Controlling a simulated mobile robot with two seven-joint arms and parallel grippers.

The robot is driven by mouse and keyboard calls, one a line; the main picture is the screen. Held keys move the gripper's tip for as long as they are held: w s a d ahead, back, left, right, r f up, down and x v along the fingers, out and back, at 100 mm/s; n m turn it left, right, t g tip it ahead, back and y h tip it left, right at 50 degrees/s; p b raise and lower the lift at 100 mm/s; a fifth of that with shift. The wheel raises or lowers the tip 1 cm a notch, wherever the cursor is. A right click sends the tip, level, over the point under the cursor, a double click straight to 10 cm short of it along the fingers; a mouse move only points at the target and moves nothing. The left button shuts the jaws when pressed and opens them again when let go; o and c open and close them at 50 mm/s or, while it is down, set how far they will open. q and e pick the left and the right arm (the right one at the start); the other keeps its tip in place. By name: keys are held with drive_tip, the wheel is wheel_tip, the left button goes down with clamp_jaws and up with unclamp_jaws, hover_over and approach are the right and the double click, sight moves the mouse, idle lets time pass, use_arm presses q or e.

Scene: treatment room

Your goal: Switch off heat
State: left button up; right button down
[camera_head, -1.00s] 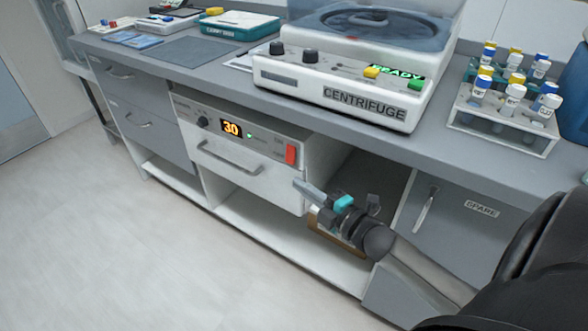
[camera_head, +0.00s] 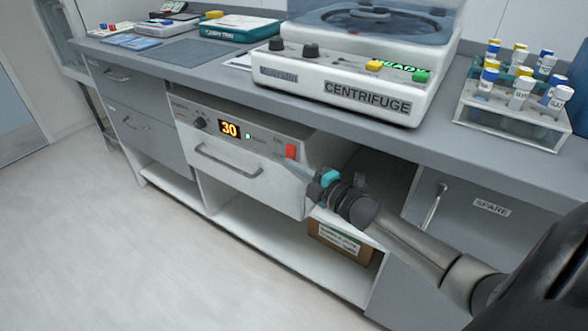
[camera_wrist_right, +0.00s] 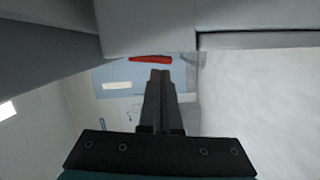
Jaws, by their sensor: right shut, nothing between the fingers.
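The heater unit (camera_head: 240,172) is a white drawer-fronted box under the counter, with a lit orange "30" display (camera_head: 230,129), a small green light and a dark knob (camera_head: 199,123). Its red switch (camera_head: 291,151) is at the right end of the panel. In the right wrist view the red switch (camera_wrist_right: 151,59) shows as a narrow strip just beyond the fingertips. My right gripper (camera_head: 298,172) is shut and empty, its tips just below and right of the switch; I cannot tell whether they touch the unit. It also shows in the wrist view (camera_wrist_right: 160,73). My left gripper is out of view.
The counter (camera_head: 440,140) overhangs the unit. A centrifuge (camera_head: 345,85) and a tube rack (camera_head: 510,128) stand on it. A cardboard box (camera_head: 340,241) sits on the lower shelf. The floor in front is clear.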

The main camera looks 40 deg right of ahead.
drive_tip(key=shift+d, duration=0.1)
idle(0.3)
use_arm(q)
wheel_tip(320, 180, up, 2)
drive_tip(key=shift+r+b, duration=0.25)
drive_tip(key=shift+b, duration=0.3)
use_arm(e)
drive_tip(key=shift+w+d+f+n, duration=0.2)
drive_tip(key=shift+d+n, duration=0.15)
drive_tip(key=shift+n, duration=0.35)
